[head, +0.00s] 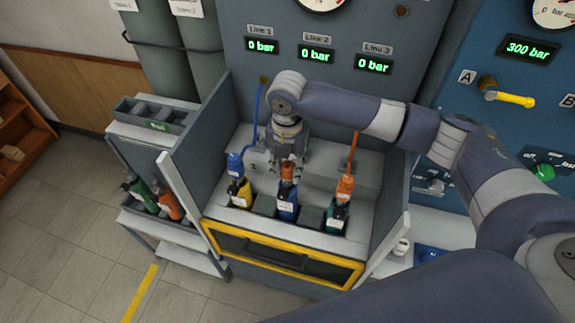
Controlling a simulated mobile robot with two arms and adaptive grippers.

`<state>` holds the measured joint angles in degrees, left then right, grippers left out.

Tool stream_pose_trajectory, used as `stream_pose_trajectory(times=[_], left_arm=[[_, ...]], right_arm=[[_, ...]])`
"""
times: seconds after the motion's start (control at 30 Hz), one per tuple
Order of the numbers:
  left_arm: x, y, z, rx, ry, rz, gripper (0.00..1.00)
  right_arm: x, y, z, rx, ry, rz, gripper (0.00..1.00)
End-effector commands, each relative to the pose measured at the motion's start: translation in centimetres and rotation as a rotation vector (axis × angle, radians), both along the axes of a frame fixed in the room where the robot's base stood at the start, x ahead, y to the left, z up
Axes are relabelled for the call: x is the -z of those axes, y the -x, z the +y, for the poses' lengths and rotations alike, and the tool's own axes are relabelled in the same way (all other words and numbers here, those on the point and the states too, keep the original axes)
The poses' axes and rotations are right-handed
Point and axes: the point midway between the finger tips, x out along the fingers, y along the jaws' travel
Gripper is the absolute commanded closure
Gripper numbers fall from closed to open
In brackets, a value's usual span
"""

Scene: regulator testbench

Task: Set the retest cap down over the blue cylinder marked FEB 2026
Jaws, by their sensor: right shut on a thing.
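A blue cylinder (287,206) with a small white label stands in the middle of the bench's front row. The label is too small to read. My right gripper (287,163) reaches down from above, just behind and over the blue cylinder's top. It is shut on an orange-red cap (287,171), which I take to be the retest cap. The cap is in line with the cylinder's top; I cannot tell whether it touches or sits on it. The fingertips are partly hidden. My left gripper is not in view.
A yellow cylinder (239,194) with a blue top stands to the left. A teal cylinder (336,217) with an orange top stands to the right. Bench side walls (197,135) flank them. A side cart (153,130) holds green and orange cylinders.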

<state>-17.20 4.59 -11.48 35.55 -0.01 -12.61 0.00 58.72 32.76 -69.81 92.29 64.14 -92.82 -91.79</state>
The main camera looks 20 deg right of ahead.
Motion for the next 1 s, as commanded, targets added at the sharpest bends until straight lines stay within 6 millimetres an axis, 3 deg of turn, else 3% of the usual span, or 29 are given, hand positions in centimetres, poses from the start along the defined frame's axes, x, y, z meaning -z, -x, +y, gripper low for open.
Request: stream_pose_trajectory(times=[0.33,0.37,0.43,0.8,1.0], left_arm=[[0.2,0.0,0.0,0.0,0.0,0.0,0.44],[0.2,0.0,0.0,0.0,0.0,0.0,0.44],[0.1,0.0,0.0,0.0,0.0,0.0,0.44],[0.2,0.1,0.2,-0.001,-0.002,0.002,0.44],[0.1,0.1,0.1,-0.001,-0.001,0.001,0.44]], right_arm=[[0.6,0.0,0.0,0.0,0.0,0.0,0.89],[0.5,0.0,0.0,-0.001,0.001,-0.001,0.6],[0.5,0.0,0.0,-0.001,0.001,-0.001,0.44],[0.3,0.0,0.0,0.0,0.0,-0.001,0.44],[-2.3,-0.1,0.0,-0.001,-0.001,-0.006,0.44]])
